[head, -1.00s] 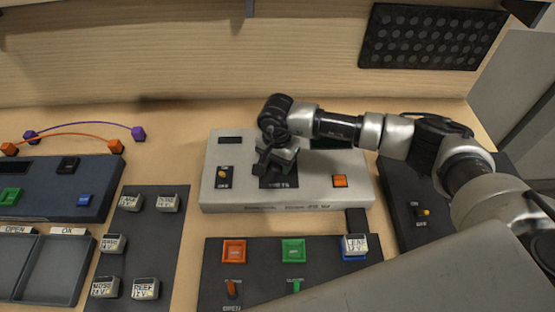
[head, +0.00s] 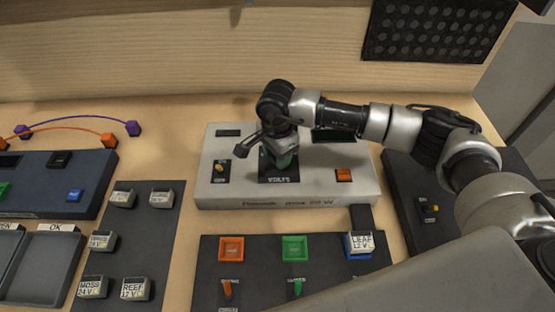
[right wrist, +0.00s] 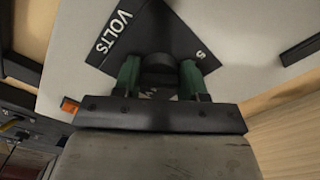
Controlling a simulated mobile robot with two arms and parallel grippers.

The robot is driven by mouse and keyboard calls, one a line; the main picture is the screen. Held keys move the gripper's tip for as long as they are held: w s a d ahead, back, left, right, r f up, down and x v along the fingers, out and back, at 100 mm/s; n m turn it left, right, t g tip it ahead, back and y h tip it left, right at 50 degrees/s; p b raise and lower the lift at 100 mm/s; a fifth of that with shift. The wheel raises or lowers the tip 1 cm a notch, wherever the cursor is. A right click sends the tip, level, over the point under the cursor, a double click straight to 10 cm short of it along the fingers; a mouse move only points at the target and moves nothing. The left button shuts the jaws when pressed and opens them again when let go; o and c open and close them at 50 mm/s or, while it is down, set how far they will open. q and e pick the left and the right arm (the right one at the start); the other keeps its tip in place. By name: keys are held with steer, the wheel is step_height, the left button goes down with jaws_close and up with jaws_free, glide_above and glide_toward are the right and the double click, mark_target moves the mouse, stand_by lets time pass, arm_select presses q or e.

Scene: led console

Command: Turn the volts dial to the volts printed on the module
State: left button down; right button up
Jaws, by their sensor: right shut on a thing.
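The volts dial is a dark round knob (right wrist: 158,66) on a black plate lettered VOLTS (head: 279,180), on the light grey power box (head: 310,191). My right gripper (head: 283,161) is over that plate; in the right wrist view its green fingers (right wrist: 160,76) are shut on the knob, one on each side. The gripper hides the dial's pointer and most of its scale; one figure, seemingly a 5, shows at the plate's edge. The module (head: 361,243) sits in the blue socket at the front right, its label reading LEAF 12 V. My left gripper is not in view.
The power box also has a small yellow switch (head: 219,168) and an orange button (head: 344,175). Several labelled modules stand on a dark mat (head: 145,220) to the left. A dark panel (head: 425,195) lies to the right, under my right arm.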

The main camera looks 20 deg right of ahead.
steer(key=m+b, duration=0.3)
steer(key=m, duration=0.1)
steer(key=shift+w+f+b, duration=0.1)
steer(key=shift+f+b, duration=0.05)
steer(key=shift+b, duration=0.2)
steer(key=shift+w+r+m+b, duration=0.1)
steer(key=shift+r+m+b, duration=0.1)
steer(key=shift+m+b, duration=1.1)
steer(key=shift+m+p, duration=0.3)
steer(key=shift+m, duration=0.1)
steer(key=o, duration=0.9)
step_height(320, 180, up, 10)
steer(key=shift+f+b, duration=0.2)
steer(key=shift+b, duration=0.8)
steer(key=shift+r, duration=0.6)
